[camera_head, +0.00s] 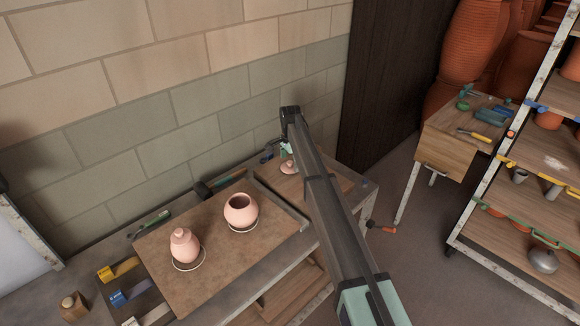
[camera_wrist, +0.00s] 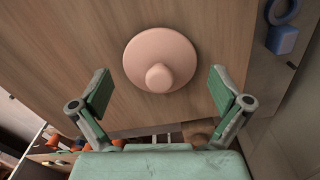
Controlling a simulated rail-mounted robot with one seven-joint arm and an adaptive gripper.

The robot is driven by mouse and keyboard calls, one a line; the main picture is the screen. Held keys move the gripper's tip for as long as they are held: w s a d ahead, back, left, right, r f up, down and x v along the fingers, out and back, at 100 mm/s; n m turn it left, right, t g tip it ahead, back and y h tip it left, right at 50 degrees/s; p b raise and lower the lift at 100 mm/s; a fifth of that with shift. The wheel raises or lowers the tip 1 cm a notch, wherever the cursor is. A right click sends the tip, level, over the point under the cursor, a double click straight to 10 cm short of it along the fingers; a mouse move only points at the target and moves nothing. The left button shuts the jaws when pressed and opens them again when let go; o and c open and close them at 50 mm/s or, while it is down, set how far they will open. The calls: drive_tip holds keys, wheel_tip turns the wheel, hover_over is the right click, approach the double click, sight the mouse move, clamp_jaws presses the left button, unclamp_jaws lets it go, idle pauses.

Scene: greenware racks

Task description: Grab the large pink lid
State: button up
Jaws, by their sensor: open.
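The large pink lid (camera_wrist: 160,55) lies on a wooden board (camera_wrist: 50,30), its round knob facing my wrist camera. In the head view the lid (camera_head: 288,167) shows at the right end of the workbench, beside my arm. My gripper (camera_wrist: 160,95) is open and empty, its two green-padded fingers spread to either side below the lid in the wrist view. The fingers look apart from the lid. In the head view my arm reaches over the board and the gripper (camera_head: 287,146) is mostly hidden behind it.
An open pink pot (camera_head: 241,212) and a lidded pink pot (camera_head: 184,250) stand on a brown board (camera_head: 190,290) to the left. A brick wall (camera_head: 200,90) rises behind the bench. A blue tool (camera_wrist: 283,25) lies near the lid. A rack (camera_head: 520,220) stands at right.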

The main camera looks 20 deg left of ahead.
drive_tip(key=shift+r, duration=0.1)
clamp_jaws()
drive_tip(key=shift+s+d, duration=0.1)
idle(0.3)
